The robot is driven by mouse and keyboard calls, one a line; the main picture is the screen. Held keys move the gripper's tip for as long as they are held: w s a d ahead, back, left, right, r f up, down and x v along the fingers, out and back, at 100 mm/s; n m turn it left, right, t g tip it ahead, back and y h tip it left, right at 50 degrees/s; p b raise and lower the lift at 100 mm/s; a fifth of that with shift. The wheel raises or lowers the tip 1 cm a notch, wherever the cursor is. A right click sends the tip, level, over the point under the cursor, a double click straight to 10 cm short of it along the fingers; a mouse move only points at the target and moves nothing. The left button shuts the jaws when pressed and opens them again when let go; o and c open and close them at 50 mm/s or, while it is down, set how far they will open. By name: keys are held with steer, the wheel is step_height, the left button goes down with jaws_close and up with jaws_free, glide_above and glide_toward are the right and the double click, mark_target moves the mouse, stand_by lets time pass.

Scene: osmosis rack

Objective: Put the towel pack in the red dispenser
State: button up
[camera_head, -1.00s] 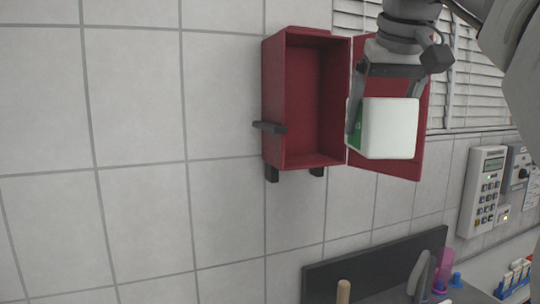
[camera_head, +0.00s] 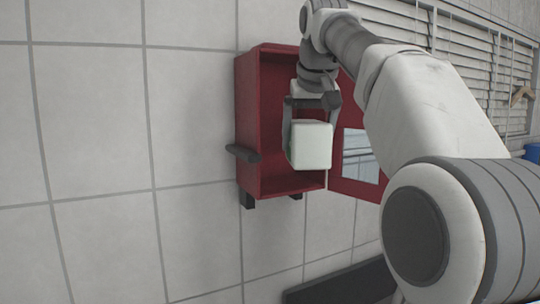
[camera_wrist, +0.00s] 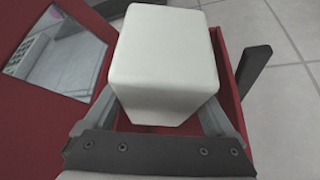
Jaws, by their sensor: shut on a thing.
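The red dispenser (camera_head: 262,120) is fixed to the tiled wall with its door (camera_head: 346,182) swung open to the right. My gripper (camera_head: 309,148) is shut on the white towel pack (camera_head: 311,146) and holds it in front of the dispenser's open mouth, over its right part. In the wrist view the towel pack (camera_wrist: 164,62) sits between the two fingers, with the dispenser's red wall (camera_wrist: 229,85) at its right and the open door (camera_wrist: 40,110) at its left. The pack hides much of the dispenser's inside. I cannot tell whether the pack's far end is inside.
A dark latch bar (camera_head: 243,154) sticks out at the dispenser's left side and shows in the wrist view (camera_wrist: 254,72). The door has a window (camera_head: 361,152). A dark panel (camera_head: 345,284) is below. The wall to the left is clear.

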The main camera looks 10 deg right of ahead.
steer(key=w+f, duration=0.1)
steer(key=w, duration=0.1)
steer(key=w+a+f+p, duration=0.1)
steer(key=w, duration=0.2)
steer(key=w+a+f, duration=0.1)
steer(key=w, duration=0.1)
steer(key=shift+w+a+f, duration=0.1)
steer(key=shift+w+a, duration=0.05)
steer(key=shift+f+b, duration=0.45)
steer(key=shift+f, duration=1.15)
steer(key=shift+w+a+f, duration=0.1)
steer(key=shift+w+f, duration=0.15)
steer(key=shift+f, duration=0.05)
